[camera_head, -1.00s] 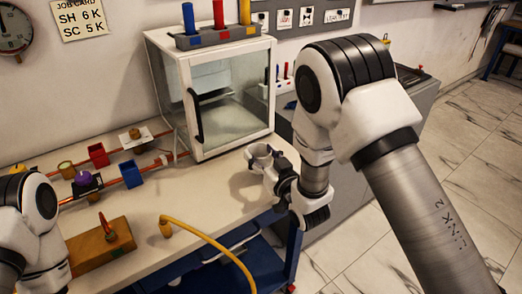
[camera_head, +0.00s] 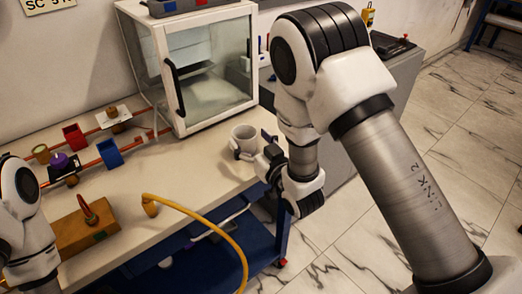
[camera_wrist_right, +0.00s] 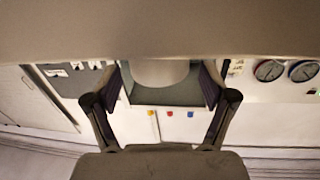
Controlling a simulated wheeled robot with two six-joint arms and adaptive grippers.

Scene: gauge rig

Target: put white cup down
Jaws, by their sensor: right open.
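The white cup (camera_head: 243,136) is upright at the right end of the pale bench top (camera_head: 190,165), close to the bench edge, and appears to rest on it. My right gripper (camera_head: 255,147) is open, with its fingers around the cup's sides. In the right wrist view the cup (camera_wrist_right: 158,72) shows between the two spread fingers of the gripper (camera_wrist_right: 161,92); its upper part in that picture is hidden by a blurred grey shape. Part of my left arm shows at the left edge, but its gripper is out of view.
A glass-fronted cabinet (camera_head: 215,91) stands behind the cup. Red pipes with a red block (camera_head: 74,136), a blue block (camera_head: 109,153) and a purple knob (camera_head: 59,160) lie left. A yellow hose (camera_head: 205,222) hangs over the front edge. The bench middle is clear.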

